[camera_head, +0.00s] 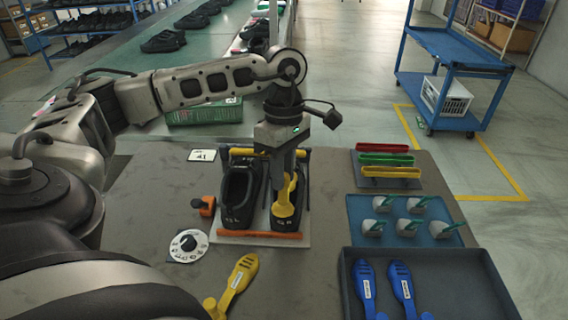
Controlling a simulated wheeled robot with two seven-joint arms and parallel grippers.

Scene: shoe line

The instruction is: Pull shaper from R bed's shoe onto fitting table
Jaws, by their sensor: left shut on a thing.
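Two black shoes stand side by side in the beds of a fitting fixture (263,239) on the grey fitting table (143,215). The left shoe (237,195) is open and shows no shaper. The right shoe (275,219) has a yellow shaper (286,208) in it. My left gripper (286,180) points down over the right shoe and is shut on the shaper's upper part. The fingers partly hide the shaper. Another yellow shaper (242,275) lies on the table in front of the fixture. My right gripper is not in view.
An orange clamp (207,206) and a round white dial (188,246) are left of the fixture. To the right are coloured bars (387,160), a blue mat (357,206) with several green-tipped pieces, and a dark tray (470,290) with blue shapers. Bare table lies between fixture and tray.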

